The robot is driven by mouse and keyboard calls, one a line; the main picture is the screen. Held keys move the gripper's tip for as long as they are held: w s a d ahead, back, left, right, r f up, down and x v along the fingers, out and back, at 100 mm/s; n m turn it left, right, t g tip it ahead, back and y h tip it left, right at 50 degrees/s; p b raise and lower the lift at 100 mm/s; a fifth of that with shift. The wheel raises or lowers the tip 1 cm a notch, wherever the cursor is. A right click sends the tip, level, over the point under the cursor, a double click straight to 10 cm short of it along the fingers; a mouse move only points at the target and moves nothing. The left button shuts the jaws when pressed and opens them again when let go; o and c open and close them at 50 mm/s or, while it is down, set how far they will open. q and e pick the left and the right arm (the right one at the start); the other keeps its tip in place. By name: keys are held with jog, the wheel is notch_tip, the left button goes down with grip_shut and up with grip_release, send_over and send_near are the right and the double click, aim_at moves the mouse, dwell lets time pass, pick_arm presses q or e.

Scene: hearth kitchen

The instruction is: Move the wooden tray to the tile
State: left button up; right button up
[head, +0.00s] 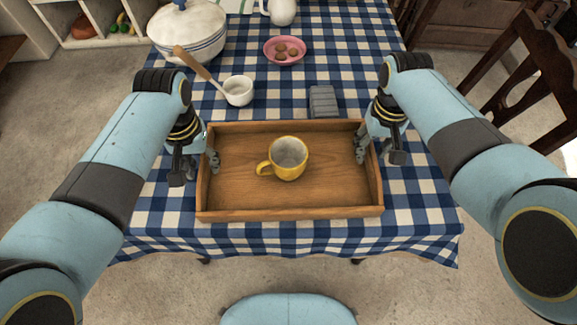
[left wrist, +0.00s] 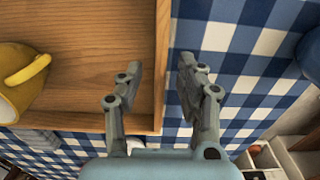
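The wooden tray (head: 235,212) lies on the checked tablecloth near the table's front edge, with a yellow mug (head: 289,160) standing in it. In the left wrist view the tray's side wall (left wrist: 161,60) runs between the two fingers of my left gripper (left wrist: 160,88), with gaps visible. In the head view my left gripper (head: 196,166) is open astride the left wall, one finger inside and one outside. My right gripper (head: 379,152) is open astride the right wall in the same way. I cannot identify a tile for certain.
A grey ribbed block (head: 323,101) lies just behind the tray. Beyond it are a white cup (head: 238,91) with a wooden-handled utensil, a pink bowl (head: 284,51) and a white pot (head: 188,30). A wooden chair (head: 520,75) stands at the right.

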pick_arm(q)
jog(key=shift+f, duration=0.5)
pick_arm(e)
jog(key=shift+f, duration=0.45)
pick_arm(q)
grip_shut()
pick_arm(e)
grip_shut()
